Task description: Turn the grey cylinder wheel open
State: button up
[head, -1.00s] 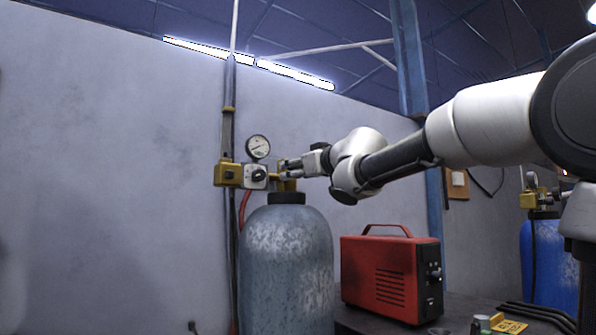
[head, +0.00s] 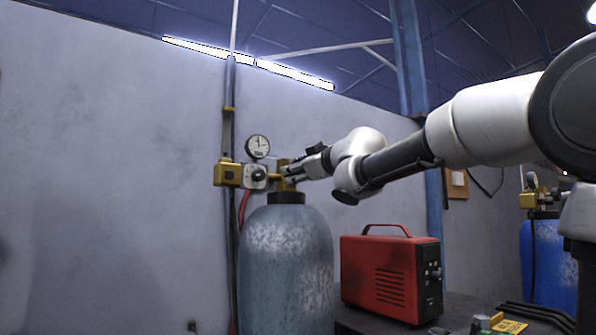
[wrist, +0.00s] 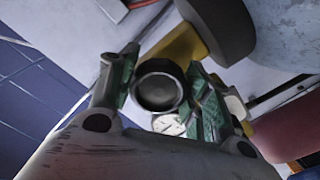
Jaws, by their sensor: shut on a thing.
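The grey cylinder (head: 285,255) stands upright against the wall, with a dark neck ring and a brass valve on top. Its wheel, a dark round knob (wrist: 158,88), sits between the two green-padded fingers of my gripper (wrist: 165,90) in the wrist view. In the head view my gripper (head: 288,172) reaches in from the right at the valve, and its fingers hide most of the wheel. It is shut on the wheel. A round white gauge (head: 257,146) stands above the brass regulator (head: 228,174), left of the valve, its needle pointing roughly up.
A red machine (head: 392,272) with a handle stands right of the cylinder. A blue cylinder (head: 545,260) with its own brass valve is at the far right. A yellow tag (head: 508,326) lies on the dark bench. A red hose (head: 243,212) hangs by the wall.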

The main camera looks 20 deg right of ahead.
jog(key=n, duration=0.5)
jog(key=shift+n, duration=0.3)
jog(key=n, duration=0.4)
jog(key=shift+r, duration=0.15)
jog(key=n, duration=0.5)
jog(key=shift+r+n, duration=0.1)
jog(key=shift+n, duration=2.1)
jog(key=o, duration=1)
jog(key=shift+o, duration=0.2)
